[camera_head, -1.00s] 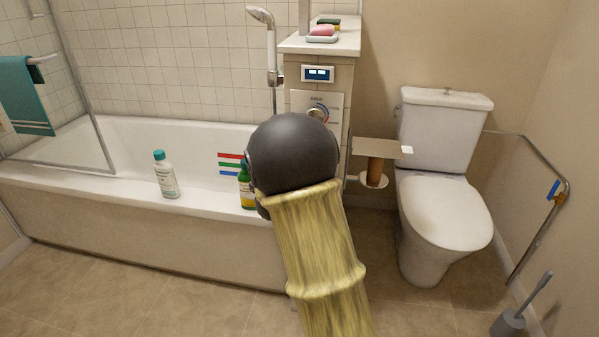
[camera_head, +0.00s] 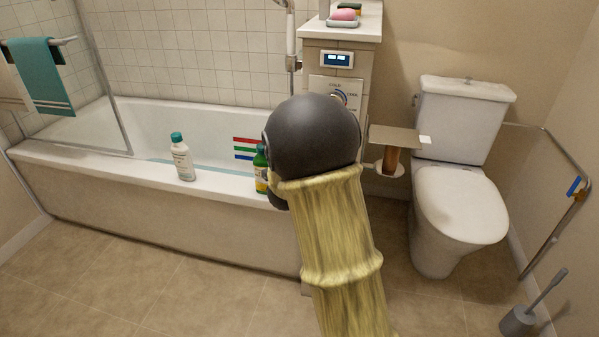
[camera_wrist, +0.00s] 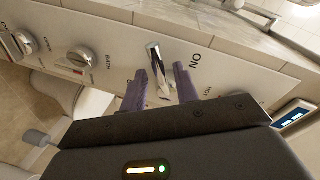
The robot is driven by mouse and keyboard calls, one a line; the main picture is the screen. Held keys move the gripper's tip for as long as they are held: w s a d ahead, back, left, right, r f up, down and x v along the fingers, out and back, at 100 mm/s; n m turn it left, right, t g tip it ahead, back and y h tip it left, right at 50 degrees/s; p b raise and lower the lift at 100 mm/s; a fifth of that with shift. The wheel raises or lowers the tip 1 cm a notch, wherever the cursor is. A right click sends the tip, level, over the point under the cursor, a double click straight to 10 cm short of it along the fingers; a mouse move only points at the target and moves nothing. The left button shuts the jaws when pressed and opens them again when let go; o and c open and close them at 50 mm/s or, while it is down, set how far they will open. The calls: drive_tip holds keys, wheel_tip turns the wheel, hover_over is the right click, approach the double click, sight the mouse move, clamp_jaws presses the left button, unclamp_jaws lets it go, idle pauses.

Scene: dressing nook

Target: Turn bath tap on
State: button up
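In the wrist view, a chrome lever (camera_wrist: 157,62) stands out from a white control panel (camera_wrist: 110,32), with the word ON beside it. My gripper (camera_wrist: 160,76) is open, its two purple fingers on either side of the lever. I cannot tell whether either finger touches it. A knob labelled BATH (camera_wrist: 82,58) sits further left on the panel, and another knob (camera_wrist: 18,44) is at the far left. In the head view, the panel (camera_head: 322,86) is on the tiled pillar by the bathtub (camera_head: 110,160). My arm hides my fingers and the lever there.
A white bottle (camera_head: 182,160) and a green bottle (camera_head: 261,170) stand on the tub rim, left of my arm. A paper holder with a flat shelf (camera_head: 393,136) is close on the right, before the toilet (camera_head: 458,205). A small display (camera_head: 337,59) is above the panel.

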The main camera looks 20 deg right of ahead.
drive_tip(key=p+v, duration=0.2)
drive_tip(key=v, duration=1.3)
drive_tip(key=shift+s+a, duration=0.15)
drive_tip(key=shift+s, duration=0.05)
